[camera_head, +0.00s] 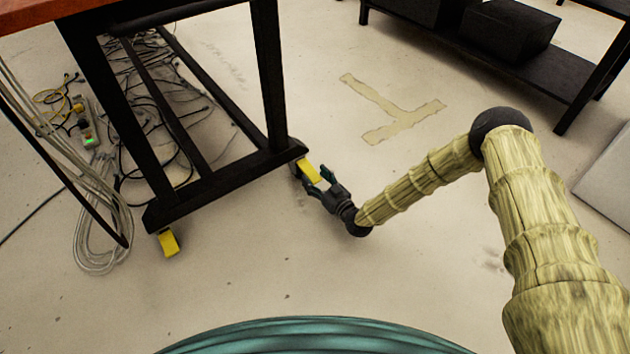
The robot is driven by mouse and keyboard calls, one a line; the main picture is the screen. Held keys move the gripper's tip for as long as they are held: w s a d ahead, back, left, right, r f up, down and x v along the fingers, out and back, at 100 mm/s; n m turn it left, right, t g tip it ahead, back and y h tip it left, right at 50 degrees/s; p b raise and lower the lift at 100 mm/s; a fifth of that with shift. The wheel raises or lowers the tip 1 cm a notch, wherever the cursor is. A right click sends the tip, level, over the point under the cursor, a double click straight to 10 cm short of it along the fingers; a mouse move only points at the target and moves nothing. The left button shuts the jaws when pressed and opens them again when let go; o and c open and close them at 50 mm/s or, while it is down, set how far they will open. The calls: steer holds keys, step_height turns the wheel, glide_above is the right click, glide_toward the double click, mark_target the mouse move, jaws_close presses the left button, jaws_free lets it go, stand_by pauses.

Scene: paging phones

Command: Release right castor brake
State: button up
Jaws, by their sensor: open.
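A black-framed cart or table with a wooden top (50,17) stands at the left on castors. The right castor's yellow brake pedal (309,171) shows at the frame's right front corner. My gripper (318,183) is low by this pedal, with its dark green-black fingers open and close around or beside it; whether they touch it I cannot tell. The castor wheel under the corner is mostly hidden. The left castor's yellow pedal (168,243) shows at the left front corner, with nothing near it.
Loose black cables (160,100) lie under the frame. Pale coiled cables (100,225) hang at its left side, near a power strip (88,130) with a green light. A dark shelf (520,75) stands at the back right. The floor in front of the cart is clear.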

steer(key=shift+w+a, duration=0.4)
steer(key=shift+w, duration=0.1)
steer(key=shift+c, duration=0.2)
jaws_close()
steer(key=shift+d, duration=0.1)
